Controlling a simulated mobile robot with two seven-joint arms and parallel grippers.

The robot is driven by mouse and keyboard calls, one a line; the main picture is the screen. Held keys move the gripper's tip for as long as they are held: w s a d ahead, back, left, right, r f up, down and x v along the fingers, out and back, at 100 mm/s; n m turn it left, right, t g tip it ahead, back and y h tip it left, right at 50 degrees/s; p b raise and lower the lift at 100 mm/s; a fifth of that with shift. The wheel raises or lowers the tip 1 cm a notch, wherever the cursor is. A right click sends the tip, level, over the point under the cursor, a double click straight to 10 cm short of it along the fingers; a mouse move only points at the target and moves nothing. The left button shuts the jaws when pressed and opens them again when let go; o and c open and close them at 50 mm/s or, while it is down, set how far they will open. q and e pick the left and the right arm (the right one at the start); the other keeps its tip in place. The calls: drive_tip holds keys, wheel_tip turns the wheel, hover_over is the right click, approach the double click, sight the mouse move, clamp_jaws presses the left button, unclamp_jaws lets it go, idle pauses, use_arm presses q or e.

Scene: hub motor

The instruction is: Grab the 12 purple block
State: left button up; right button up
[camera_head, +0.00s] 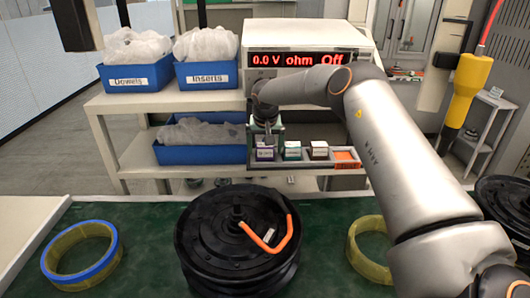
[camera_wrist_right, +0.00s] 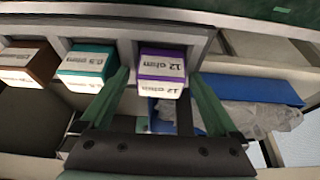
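The purple block (camera_head: 265,155), labelled "12 ohm", sits in the end compartment of a grey rack (camera_head: 333,165) on the shelf. In the right wrist view the purple block (camera_wrist_right: 162,66) shows upside down. My right gripper (camera_head: 266,132) is above it in the head view. In the right wrist view the green fingers of my right gripper (camera_wrist_right: 160,76) are spread, one on each side of the purple block, with small gaps visible. I cannot tell the fingertips' exact depth along the block. My left gripper is not in view.
A teal block (camera_wrist_right: 87,66) and a brown block (camera_wrist_right: 30,62) sit in neighbouring compartments. A blue bin (camera_head: 200,154) stands left of the rack. A meter (camera_head: 310,40) stands on the shelf above. A black hub motor (camera_head: 225,230) lies on the green table.

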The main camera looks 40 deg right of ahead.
drive_tip(key=c, duration=1.4)
drive_tip(key=shift+r, duration=0.15)
